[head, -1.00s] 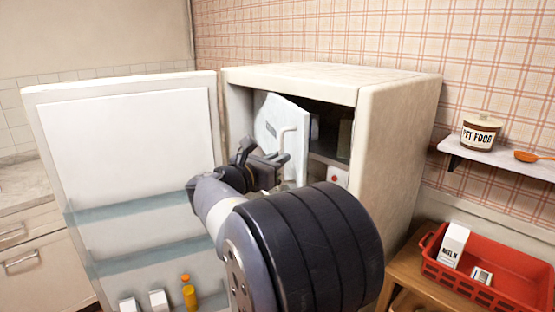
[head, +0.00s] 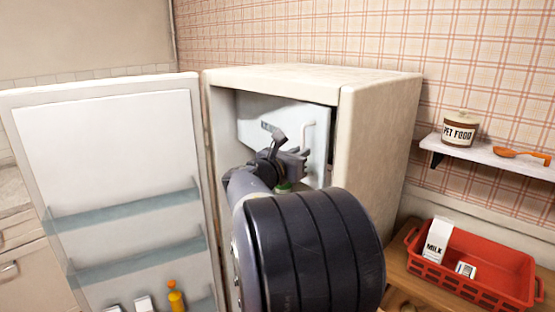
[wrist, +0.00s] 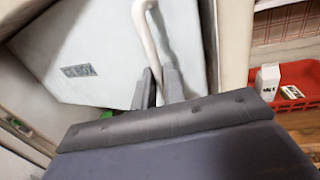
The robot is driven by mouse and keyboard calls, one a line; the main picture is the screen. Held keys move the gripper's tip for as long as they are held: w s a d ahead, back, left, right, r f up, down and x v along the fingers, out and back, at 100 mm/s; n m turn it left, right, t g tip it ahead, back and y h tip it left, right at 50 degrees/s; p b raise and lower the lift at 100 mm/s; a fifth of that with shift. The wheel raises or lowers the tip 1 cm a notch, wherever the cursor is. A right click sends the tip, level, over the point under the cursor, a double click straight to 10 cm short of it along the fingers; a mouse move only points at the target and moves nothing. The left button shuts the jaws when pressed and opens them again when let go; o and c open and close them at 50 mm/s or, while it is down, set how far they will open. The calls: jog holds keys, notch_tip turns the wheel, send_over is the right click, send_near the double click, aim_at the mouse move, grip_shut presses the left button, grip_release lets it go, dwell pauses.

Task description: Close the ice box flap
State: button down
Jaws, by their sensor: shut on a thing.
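The ice box flap (head: 284,125) is a pale panel with a white bar handle (head: 308,135), inside the top of the open fridge (head: 375,130). It now spans most of the compartment front, with a dark gap along its right edge. In the wrist view the flap (wrist: 95,50) carries a dark label, and the handle (wrist: 146,30) runs down to my fingers. My gripper (head: 300,160) is at the handle's lower part. In the wrist view my gripper (wrist: 160,85) is shut on the handle. The fingertips are partly hidden in the head view.
The fridge door (head: 105,150) stands wide open at left, with shelves and bottles. A red basket (head: 470,285) with a milk carton (head: 438,240) sits on a wooden table at right. A shelf above holds a pet food jar (head: 459,128) and an orange spoon (head: 520,153).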

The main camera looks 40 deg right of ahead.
aim_at(318, 151)
jog(key=d, duration=0.2)
jog(key=s+d, duration=0.1)
jog(key=d, duration=0.4)
jog(key=shift+s, duration=0.3)
jog(key=c, duration=1.5)
grip_release()
jog(key=shift+s, duration=0.2)
jog(key=shift+a+b, duration=0.3)
jog(key=b+v, duration=0.1)
jog(key=v, duration=0.9)
jog(key=shift+b, duration=0.4)
jog(key=shift+a, duration=0.1)
jog(key=shift+c, duration=0.3)
